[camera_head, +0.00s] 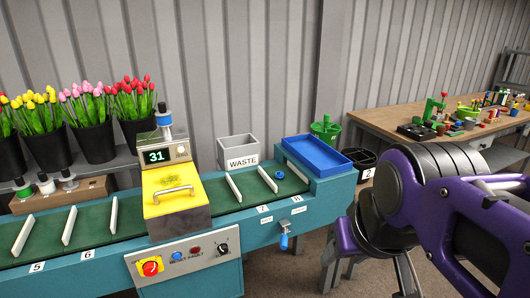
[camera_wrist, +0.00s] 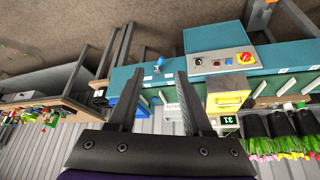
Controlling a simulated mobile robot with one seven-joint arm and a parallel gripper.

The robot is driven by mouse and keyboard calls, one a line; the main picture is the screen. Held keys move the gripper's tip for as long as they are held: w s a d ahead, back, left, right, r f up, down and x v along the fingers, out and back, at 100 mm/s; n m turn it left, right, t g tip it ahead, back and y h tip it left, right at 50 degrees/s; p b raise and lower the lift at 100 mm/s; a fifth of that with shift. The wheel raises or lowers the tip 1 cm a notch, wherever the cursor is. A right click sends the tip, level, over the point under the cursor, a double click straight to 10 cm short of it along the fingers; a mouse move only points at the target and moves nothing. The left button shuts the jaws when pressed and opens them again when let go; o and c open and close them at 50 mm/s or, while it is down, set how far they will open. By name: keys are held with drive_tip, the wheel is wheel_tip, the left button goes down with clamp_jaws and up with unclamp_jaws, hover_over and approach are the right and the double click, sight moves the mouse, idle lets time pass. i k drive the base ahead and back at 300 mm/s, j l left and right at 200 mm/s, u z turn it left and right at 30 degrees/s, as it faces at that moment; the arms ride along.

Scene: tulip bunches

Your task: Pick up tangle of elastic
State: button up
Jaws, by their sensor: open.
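A small round blue item (camera_head: 280,175), perhaps the tangle of elastic, lies on the green belt (camera_head: 225,192) between two white slats near the conveyor's right end. It is too small to make out strands. My gripper (camera_wrist: 161,73) is open and empty in the wrist view, its two dark fingers apart. The wrist view is upside down and shows the conveyor beyond the fingers, well away from them. In the head view my purple arm is at the right, clear of the conveyor; the fingers are not clearly seen there.
A yellow-lidded machine (camera_head: 174,200) straddles the belt. Tulip buckets (camera_head: 92,142) are at left. A wooden workbench (camera_head: 395,120) with clutter is at right. A blue-knobbed lever (camera_head: 284,240) juts from the conveyor front.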

sight(277, 177)
drive_tip(key=i+l, duration=0.45)
drive_tip(key=l, duration=0.25)
drive_tip(key=i+l+u, duration=0.1)
drive_tip(key=i+l, duration=0.4)
drive_tip(key=l, duration=0.2)
